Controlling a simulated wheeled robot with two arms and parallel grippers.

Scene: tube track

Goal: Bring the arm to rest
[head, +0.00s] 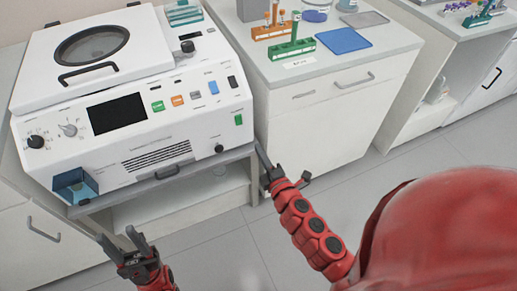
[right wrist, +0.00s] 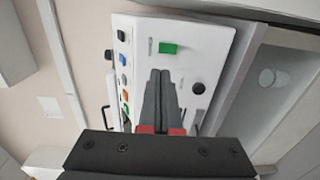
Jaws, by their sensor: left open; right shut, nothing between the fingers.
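My left gripper (head: 117,236) is at the lower left of the head view, in front of the white lab machine (head: 200,118). Its two fingers are apart with nothing between them. My right gripper (head: 262,154) is near the middle of the head view, by the gap between the machine's stand and the white cabinet. Its fingers are shut together and empty, as the right wrist view also shows (right wrist: 160,75). In that view the machine's front panel (right wrist: 195,45) appears sideways beyond the fingertips. My red right arm runs down to the lower right.
The white cabinet (head: 335,112) right of the machine bears an orange rack (head: 272,32), a green rack (head: 292,50) and a blue tray (head: 343,41). A small blue box (head: 75,187) is at the machine's lower left corner. The grey floor (head: 225,255) in front is clear.

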